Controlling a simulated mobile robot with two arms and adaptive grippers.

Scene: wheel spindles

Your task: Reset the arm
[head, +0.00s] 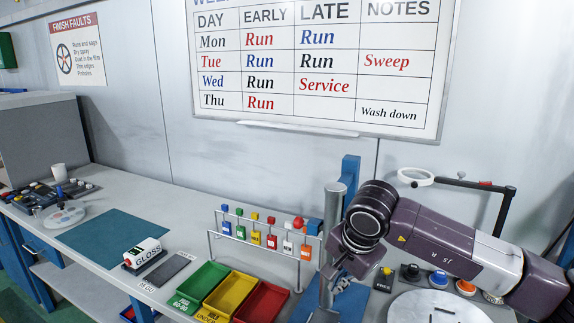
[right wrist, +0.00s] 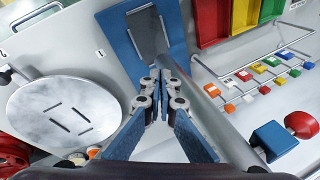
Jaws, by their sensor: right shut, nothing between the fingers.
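My right arm reaches in from the right in the head view, and its gripper (head: 338,280) points down beside a grey upright post (head: 331,235). In the right wrist view the gripper's fingertips (right wrist: 161,72) are together with nothing between them. They are over a blue base (right wrist: 182,45) that carries a dark slab (right wrist: 148,33). The post (right wrist: 215,115) runs close beside the fingers there. My left arm and gripper do not show.
A round slotted metal plate (head: 435,308) lies right of the gripper, near several knobs. Left are a rack (head: 211,245) with coloured tags and green (head: 203,278), yellow (head: 231,294) and red (head: 262,302) trays. The teal mat (head: 110,238) is clear. A ring lamp (head: 415,177) stands behind.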

